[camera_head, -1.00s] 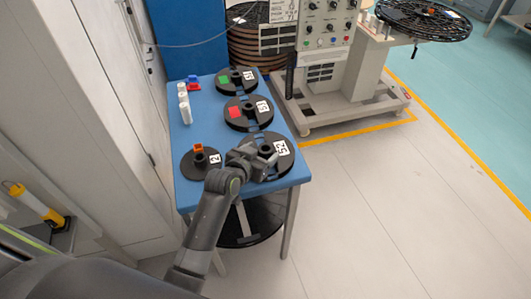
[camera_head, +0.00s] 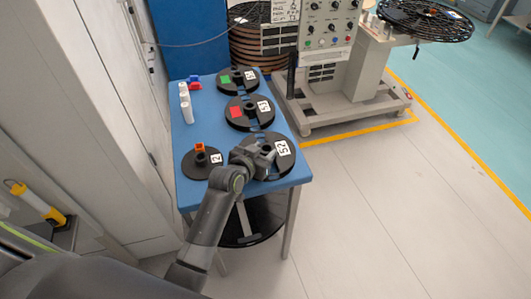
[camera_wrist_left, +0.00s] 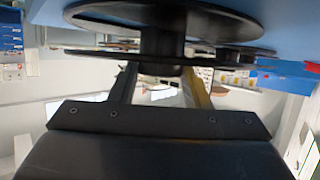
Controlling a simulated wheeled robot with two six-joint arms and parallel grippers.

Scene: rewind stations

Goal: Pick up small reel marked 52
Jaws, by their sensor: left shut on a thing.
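The black reel marked 52 (camera_head: 283,165) lies flat at the table's near right corner, its white label facing up. My left gripper (camera_head: 264,153) is over its middle and shut on its raised hub. In the left wrist view the reel's dark flange and hub (camera_wrist_left: 163,42) fill the top, with my gripper's two fingers (camera_wrist_left: 160,82) reaching to it. The arm hides part of the reel, and I cannot see any gap between reel and table. My right gripper is not in view.
The blue table (camera_head: 178,135) also holds a reel with a red patch (camera_head: 250,118), a reel with a green patch (camera_head: 240,85), a smaller reel marked 2 (camera_head: 188,164) and white bottles (camera_head: 185,105). A grey cabinet wall stands left; open floor lies right.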

